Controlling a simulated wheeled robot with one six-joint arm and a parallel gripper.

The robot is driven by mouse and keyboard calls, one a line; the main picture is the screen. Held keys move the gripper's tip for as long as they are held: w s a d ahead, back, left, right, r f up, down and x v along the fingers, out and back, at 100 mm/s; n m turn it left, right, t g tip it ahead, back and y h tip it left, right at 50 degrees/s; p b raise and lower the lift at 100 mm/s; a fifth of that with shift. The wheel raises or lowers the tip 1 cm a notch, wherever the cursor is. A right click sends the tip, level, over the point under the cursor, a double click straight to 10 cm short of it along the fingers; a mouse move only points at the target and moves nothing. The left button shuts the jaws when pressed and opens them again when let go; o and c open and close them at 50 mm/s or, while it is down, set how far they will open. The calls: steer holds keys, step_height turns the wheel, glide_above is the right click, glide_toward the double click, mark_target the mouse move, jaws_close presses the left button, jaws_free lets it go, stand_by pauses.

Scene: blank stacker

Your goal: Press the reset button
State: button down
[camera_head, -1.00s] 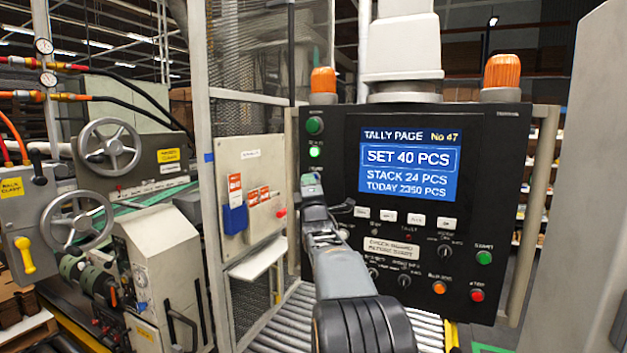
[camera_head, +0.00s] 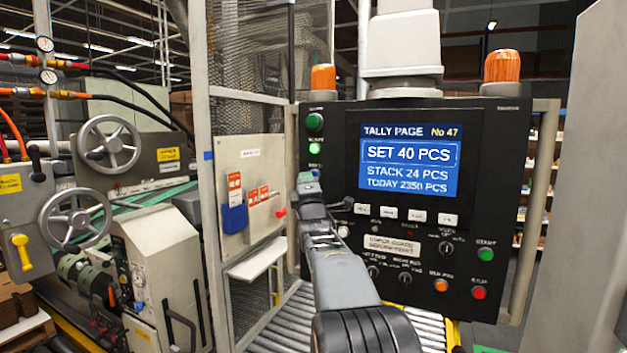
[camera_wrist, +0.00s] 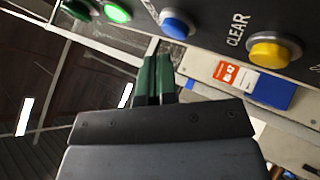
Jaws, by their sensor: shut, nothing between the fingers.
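My gripper (camera_head: 307,180) is at the left edge of the black control panel (camera_head: 480,150) in the head view. In the wrist view its green fingers (camera_wrist: 156,62) are together and empty, pointing towards the panel. A blue button (camera_wrist: 177,23) lies just beyond the fingertips, with a visible gap in the picture. A yellow button (camera_wrist: 272,50) beside the word CLEAR is to the right. A lit green button (camera_wrist: 117,12) is to the left. No reset label is readable. My arm hides the blue and yellow buttons in the head view.
The panel's screen (camera_head: 408,160) reads SET 40 PCS, STACK 24 PCS. White keys, knobs, a green START button (camera_head: 486,254) and a red button (camera_head: 479,293) lie below. A post (camera_head: 205,150) and mesh guard stand left; rollers (camera_head: 290,325) run beneath.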

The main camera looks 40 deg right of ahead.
steer(key=shift+s+a+b, duration=0.4)
steer(key=shift+a+b, duration=0.35)
steer(key=shift+s+a+b, duration=0.35)
steer(key=shift+a+b, duration=0.35)
steer(key=shift+b, duration=0.05)
steer(key=shift+s+a+b, duration=0.4)
steer(key=shift+a+b, duration=0.35)
